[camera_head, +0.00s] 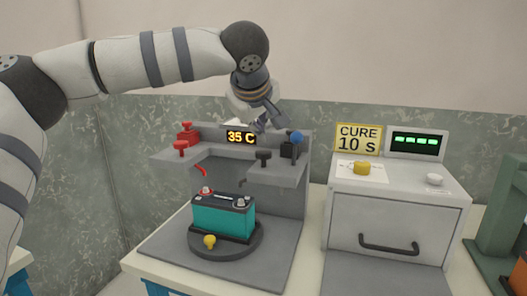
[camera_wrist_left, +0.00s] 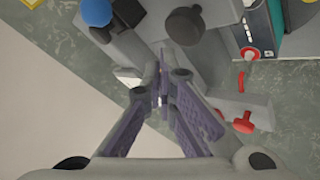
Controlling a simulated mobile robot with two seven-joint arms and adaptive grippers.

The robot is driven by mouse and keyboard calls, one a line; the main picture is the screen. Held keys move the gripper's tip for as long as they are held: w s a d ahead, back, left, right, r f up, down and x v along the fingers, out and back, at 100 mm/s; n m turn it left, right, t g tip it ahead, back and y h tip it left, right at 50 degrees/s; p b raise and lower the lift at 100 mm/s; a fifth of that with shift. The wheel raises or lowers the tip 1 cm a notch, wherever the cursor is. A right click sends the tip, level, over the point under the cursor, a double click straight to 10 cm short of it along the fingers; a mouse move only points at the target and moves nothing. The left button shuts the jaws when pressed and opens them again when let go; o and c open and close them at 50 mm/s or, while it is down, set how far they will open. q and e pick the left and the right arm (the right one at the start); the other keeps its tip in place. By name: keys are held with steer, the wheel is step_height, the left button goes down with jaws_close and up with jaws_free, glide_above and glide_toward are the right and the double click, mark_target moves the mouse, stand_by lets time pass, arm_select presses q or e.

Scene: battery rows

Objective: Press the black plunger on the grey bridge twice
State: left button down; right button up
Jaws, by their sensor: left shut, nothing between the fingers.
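The grey bridge (camera_head: 288,178) stands over a teal battery (camera_head: 223,219) on a round turntable. The black plunger (camera_head: 263,158) stands upright on the bridge's right arm. It also shows at the top of the left wrist view (camera_wrist_left: 185,26). My left gripper (camera_head: 260,125) hangs tilted above and behind the bridge, near the top edge of its back wall. In the left wrist view its purple-grey fingers (camera_wrist_left: 160,88) meet, with nothing between them. The gripper is apart from the plunger. My right gripper is not in view.
Red plungers (camera_head: 181,148) stand on the bridge's left side. A blue-knobbed lever (camera_head: 296,138) is close right of the black plunger. A "35 C" display (camera_head: 241,137) sits on the back wall. A grey drawer cabinet (camera_head: 395,215) with a "CURE 10 s" sign (camera_head: 358,139) stands right.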

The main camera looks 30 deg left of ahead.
mark_target(260, 151)
arm_select(q)
steer(key=shift+r, duration=2.25)
